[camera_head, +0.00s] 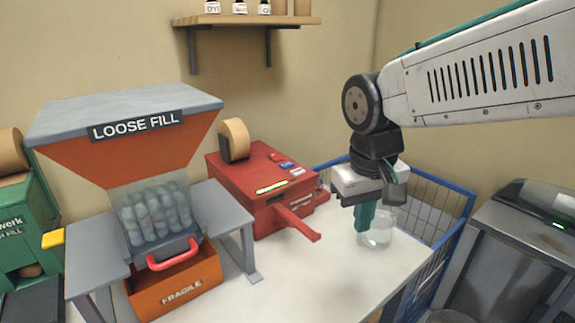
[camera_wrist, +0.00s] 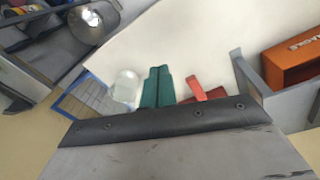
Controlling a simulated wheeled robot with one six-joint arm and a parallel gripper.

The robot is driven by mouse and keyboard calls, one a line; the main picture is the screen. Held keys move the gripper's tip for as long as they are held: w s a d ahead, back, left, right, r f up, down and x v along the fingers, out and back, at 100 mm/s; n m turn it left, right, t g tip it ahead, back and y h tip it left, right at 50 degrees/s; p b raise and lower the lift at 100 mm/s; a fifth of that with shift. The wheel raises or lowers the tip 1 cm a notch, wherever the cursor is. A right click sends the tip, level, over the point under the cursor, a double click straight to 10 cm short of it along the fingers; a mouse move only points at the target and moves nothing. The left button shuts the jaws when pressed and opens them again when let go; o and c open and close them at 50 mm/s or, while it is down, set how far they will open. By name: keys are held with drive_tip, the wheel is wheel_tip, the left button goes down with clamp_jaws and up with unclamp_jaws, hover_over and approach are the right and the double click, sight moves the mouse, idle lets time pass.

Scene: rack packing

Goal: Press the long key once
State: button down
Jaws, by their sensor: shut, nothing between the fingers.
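The red machine (camera_head: 250,200) with a tan tape roll stands on the white table. Its sloping top carries a long yellow-green lit bar (camera_head: 271,187) and several small keys (camera_head: 287,165) in red, blue and pale colours. I cannot tell which of these is the long key. A red arm (camera_head: 298,223) sticks out of its front and also shows in the wrist view (camera_wrist: 196,88). My gripper (camera_head: 363,222) has teal fingers, shut together and empty, pointing down to the right of the machine, apart from it. Its fingers show side by side in the wrist view (camera_wrist: 158,84).
A clear glass jar (camera_head: 378,236) stands close by my fingers. A blue wire basket (camera_head: 432,205) is behind it. The loose-fill hopper (camera_head: 150,140) stands left over an orange FRAGILE box (camera_head: 180,290). A wall shelf (camera_head: 247,20) hangs above. The front tabletop is clear.

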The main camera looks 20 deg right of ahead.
drive_tip(key=w+m+t, duration=0.5)
drive_tip(key=w, duration=2.1)
wheel_tip(320, 180, up, 6)
drive_tip(key=m+t, duration=0.4)
drive_tip(key=m, duration=0.1)
hover_over(287, 166)
drive_tip(key=shift+r, duration=0.2)
drive_tip(key=shift+f, duration=4.45)
drive_tip(key=shift+f, duration=0.1)
drive_tip(key=shift+s+f, duration=0.1)
drive_tip(key=shift+f, duration=0.2)
drive_tip(key=shift+f, duration=0.4)
